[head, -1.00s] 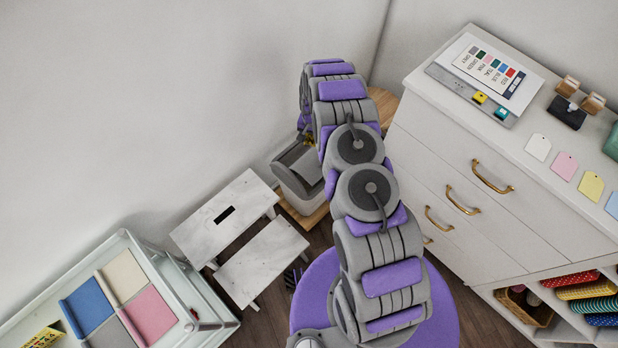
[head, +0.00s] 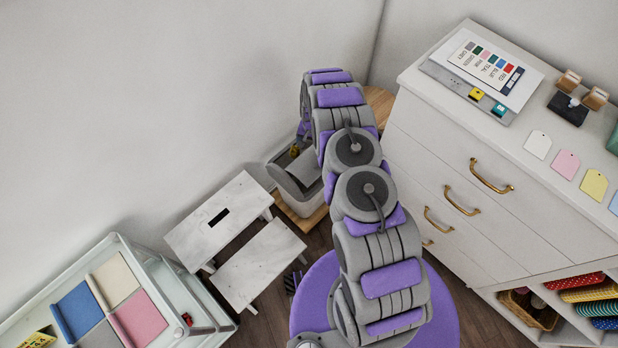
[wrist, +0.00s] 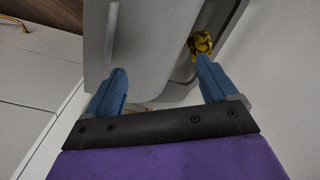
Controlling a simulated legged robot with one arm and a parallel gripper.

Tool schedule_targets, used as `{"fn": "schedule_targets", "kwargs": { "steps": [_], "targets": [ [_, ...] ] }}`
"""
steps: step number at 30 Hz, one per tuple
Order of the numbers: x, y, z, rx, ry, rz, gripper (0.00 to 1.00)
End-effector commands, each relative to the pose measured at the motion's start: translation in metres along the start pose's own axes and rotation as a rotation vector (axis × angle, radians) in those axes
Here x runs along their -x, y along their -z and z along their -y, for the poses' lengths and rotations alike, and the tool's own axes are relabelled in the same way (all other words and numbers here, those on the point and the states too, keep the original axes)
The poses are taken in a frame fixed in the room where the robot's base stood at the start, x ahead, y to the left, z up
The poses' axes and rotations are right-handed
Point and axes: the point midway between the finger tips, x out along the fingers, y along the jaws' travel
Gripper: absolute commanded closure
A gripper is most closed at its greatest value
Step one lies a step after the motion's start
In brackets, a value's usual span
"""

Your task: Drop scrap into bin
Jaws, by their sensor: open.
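The bin (head: 297,198) is pale grey with a darker grey lid panel (head: 304,168), and stands beyond my arm in the head view. Its grey body (wrist: 150,50) fills the upper middle of the wrist view. The scrap is a crumpled yellow piece (wrist: 201,43) at the tip of the right blue finger, over the bin's edge. It also shows as a small yellow spot in the head view (head: 294,151). I cannot tell whether it touches the finger or rests on the bin. My gripper (wrist: 160,66) is open, its fingers wide apart. My arm mostly hides it in the head view.
A white drawer cabinet (head: 450,165) with brass handles stands close on the right. A pale step stool (head: 258,265) is left of my arm. A white cart (head: 120,243) with fabric pieces is at lower left. The wall is close behind the bin.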

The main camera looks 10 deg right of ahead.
Motion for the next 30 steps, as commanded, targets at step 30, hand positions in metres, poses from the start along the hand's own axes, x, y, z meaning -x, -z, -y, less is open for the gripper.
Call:
{"fn": "schedule_targets", "kwargs": {
  "steps": [30],
  "targets": [
    [0.144, 0.003, -0.001, 0.000, 0.002, -0.003, 0.14]
  ]
}}
